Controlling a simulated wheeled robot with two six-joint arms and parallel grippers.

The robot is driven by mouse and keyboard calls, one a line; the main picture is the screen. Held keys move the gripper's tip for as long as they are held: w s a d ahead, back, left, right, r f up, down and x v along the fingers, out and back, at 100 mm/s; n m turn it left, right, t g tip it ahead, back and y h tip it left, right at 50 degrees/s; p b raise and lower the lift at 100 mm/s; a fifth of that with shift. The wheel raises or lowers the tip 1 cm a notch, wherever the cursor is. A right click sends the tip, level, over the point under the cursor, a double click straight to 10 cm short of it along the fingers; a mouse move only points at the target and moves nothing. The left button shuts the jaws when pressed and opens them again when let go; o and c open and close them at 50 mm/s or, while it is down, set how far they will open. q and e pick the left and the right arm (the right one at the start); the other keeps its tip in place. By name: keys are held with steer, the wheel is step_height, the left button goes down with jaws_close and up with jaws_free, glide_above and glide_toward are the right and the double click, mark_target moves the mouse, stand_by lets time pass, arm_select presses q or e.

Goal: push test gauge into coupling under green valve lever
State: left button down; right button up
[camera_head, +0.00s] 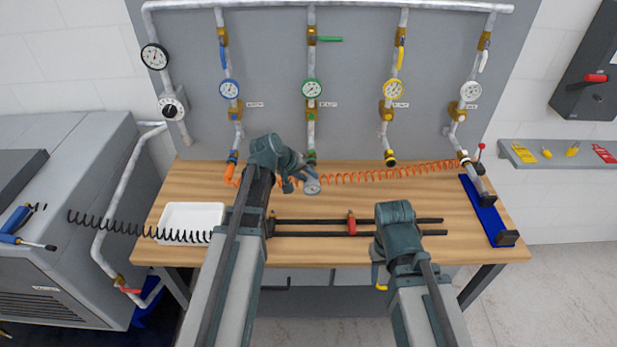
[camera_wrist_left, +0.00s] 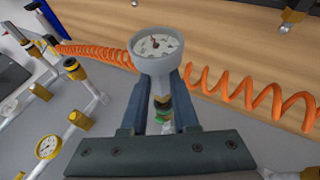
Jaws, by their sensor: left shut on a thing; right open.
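The test gauge (camera_head: 311,185), with a white dial, is shut in my left gripper (camera_head: 297,184) above the table's back edge. In the left wrist view its dial (camera_wrist_left: 158,45) faces the camera, and its stem sits between the two fingers (camera_wrist_left: 162,105). The green valve lever (camera_head: 330,39) points right on the middle pipe. The coupling (camera_head: 311,156) at that pipe's lower end is close behind the gauge; whether they touch cannot be told. My right gripper (camera_head: 380,276) is open and low at the table's front edge, partly hidden by its arm.
An orange coiled hose (camera_head: 385,173) runs along the table's back. Neighbouring pipes have a blue (camera_head: 223,55) and a yellow lever (camera_head: 401,58). Black rails (camera_head: 300,228) with a red clamp (camera_head: 351,225), a white tray (camera_head: 187,219) and a blue holder (camera_head: 484,213) are on the wooden table (camera_head: 436,200).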

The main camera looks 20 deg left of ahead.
arm_select(q)
steer(key=shift+w+a, duration=0.15)
steer(key=shift+w, duration=0.4)
steer(key=shift+w+a, duration=0.15)
steer(key=shift+w, duration=0.35)
stand_by(0.9)
steer(key=c, duration=0.6)
jaws_free()
steer(key=p+v, duration=1.1)
steer(key=v, duration=0.3)
steer(key=shift+d, duration=0.1)
